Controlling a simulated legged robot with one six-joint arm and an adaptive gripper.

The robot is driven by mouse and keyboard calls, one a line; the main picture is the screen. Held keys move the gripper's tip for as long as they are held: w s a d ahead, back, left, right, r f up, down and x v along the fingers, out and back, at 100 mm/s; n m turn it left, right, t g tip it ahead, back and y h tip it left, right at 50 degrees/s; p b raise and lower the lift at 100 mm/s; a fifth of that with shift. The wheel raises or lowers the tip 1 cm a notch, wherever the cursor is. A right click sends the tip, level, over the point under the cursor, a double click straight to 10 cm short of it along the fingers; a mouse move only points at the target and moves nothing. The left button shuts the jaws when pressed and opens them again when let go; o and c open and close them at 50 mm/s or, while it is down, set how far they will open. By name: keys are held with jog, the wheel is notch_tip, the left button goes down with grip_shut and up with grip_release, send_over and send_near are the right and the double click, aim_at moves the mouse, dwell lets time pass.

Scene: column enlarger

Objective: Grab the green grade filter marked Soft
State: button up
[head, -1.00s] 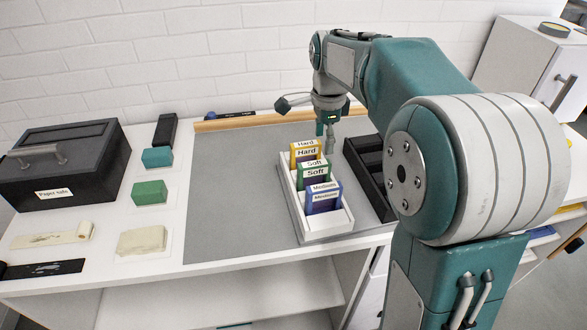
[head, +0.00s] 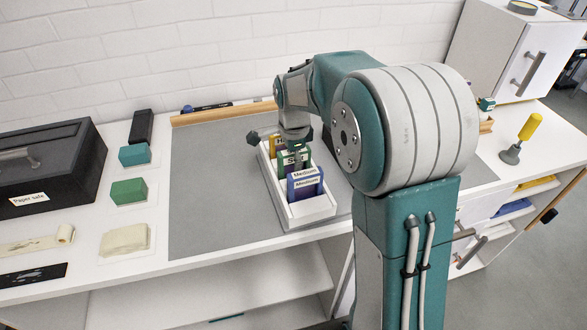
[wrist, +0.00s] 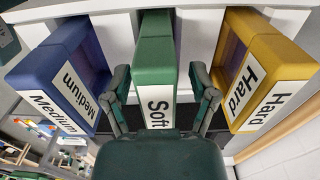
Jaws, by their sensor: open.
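The green filter marked Soft (wrist: 155,65) stands upright in the middle of the wrist view, between my gripper's two open fingers (wrist: 160,95). One finger is on each side of it, and I cannot tell whether they touch it. The blue Medium filter (wrist: 55,75) is to the left and the yellow Hard filter (wrist: 262,70) to the right. In the head view, my gripper (head: 298,152) is low over the white rack (head: 312,212), partly hiding the green filter (head: 286,165) and the yellow one. The blue filter (head: 305,186) stands in front.
The rack stands on a grey mat (head: 210,200). Left of the mat are a teal block (head: 135,154), a green block (head: 129,191), a cream cloth (head: 125,239) and a black paper safe (head: 45,165). A wooden strip (head: 222,113) runs along the back.

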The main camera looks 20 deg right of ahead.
grip_shut()
